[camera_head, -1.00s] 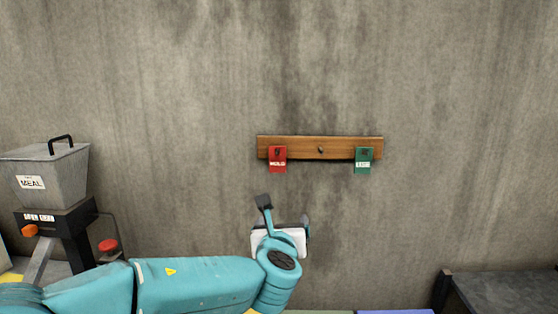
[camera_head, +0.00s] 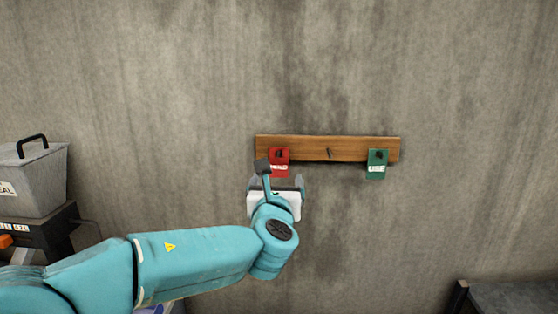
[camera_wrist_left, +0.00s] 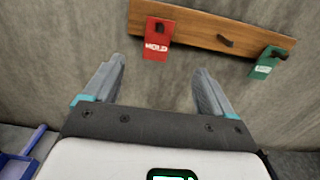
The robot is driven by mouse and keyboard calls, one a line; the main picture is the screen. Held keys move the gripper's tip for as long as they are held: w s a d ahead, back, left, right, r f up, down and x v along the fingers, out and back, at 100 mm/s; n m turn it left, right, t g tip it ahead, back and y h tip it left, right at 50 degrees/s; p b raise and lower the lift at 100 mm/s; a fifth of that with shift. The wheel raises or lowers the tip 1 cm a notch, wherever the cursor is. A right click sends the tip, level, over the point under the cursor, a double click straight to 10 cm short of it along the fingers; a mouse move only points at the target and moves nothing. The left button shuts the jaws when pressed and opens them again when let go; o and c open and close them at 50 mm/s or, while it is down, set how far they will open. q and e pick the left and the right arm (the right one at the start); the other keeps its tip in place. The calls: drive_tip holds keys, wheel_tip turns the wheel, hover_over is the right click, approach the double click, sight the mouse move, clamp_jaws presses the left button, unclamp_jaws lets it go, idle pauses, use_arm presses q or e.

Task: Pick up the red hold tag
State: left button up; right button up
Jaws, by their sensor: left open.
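The red hold tag (camera_head: 280,163) hangs from a peg at the left end of a wooden rail (camera_head: 350,148) on the wall. In the left wrist view the tag (camera_wrist_left: 158,38) shows its white lettering, beyond the fingertips and a little above the gap between them. My left gripper (camera_head: 276,184) is just below the tag in the head view, and part of my wrist covers the tag's lower left side. In the left wrist view the jaws (camera_wrist_left: 160,72) are apart with nothing between them. My right gripper is out of view.
A green tag (camera_head: 377,164) hangs at the rail's right end, and a bare peg (camera_head: 330,154) sits between the tags. A grey meal hopper (camera_head: 32,180) stands at the left. A dark table (camera_head: 515,297) is at the lower right. The wall around the rail is clear.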

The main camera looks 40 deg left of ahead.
use_arm(q)
drive_tip(key=p, duration=0.2)
approach(279, 160)
drive_tip(key=x, duration=0.2)
drive_tip(key=p+x, duration=0.3)
drive_tip(key=x, duration=0.3)
drive_tip(key=shift+w+r+p, duration=0.1)
drive_tip(key=shift+r+p, duration=0.05)
drive_tip(key=shift+p, duration=0.15)
drive_tip(key=shift+w+a, duration=0.15)
drive_tip(key=shift+a, duration=0.1)
drive_tip(key=shift+d, duration=0.1)
drive_tip(key=shift+c, duration=1)
drive_tip(key=c, duration=0.9)
